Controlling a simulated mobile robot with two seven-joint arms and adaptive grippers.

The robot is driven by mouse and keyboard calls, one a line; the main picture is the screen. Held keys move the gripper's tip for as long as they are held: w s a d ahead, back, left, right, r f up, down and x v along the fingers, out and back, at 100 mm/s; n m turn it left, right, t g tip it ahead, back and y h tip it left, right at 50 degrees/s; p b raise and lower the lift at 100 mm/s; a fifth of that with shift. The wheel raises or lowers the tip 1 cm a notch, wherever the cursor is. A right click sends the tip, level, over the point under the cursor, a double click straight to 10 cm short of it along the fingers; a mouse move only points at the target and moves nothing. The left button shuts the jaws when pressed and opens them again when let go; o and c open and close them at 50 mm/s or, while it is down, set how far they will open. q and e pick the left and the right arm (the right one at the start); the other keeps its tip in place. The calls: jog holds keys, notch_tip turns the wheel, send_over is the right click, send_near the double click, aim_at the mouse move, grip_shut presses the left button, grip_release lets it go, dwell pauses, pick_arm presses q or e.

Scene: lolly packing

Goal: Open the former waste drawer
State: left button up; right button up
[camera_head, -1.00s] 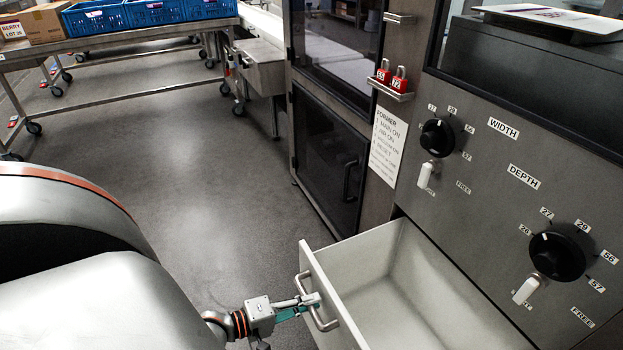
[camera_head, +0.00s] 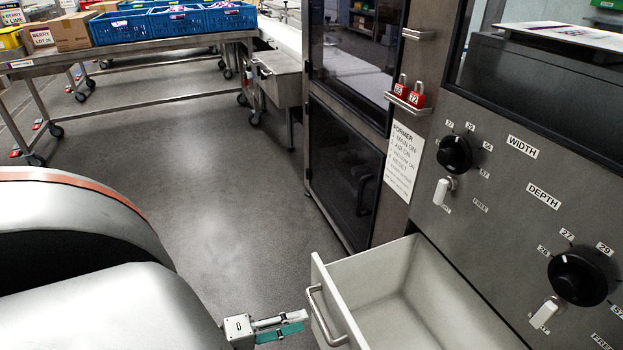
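The waste drawer (camera_head: 392,282) is a pale box standing well out from the grey machine front, low in the middle of the head view. Its inside looks empty where it shows; its near end is cut off by the picture edge. A metal bow handle (camera_head: 318,312) is on its front panel. My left gripper (camera_head: 305,321) is just left of the handle, its fingers pointing at it. The fingers look parted, with teal pads and nothing between them, and they appear clear of the handle. My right gripper is out of view.
The machine panel (camera_head: 500,185) with width and depth knobs rises right of the drawer. A dark-glass door (camera_head: 343,175) stands behind it. A metal table (camera_head: 150,55) with blue crates (camera_head: 200,20) is at the back. The floor (camera_head: 215,190) between is clear.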

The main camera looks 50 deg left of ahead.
pick_arm(q)
jog(key=v, duration=0.5)
dwell(0.5)
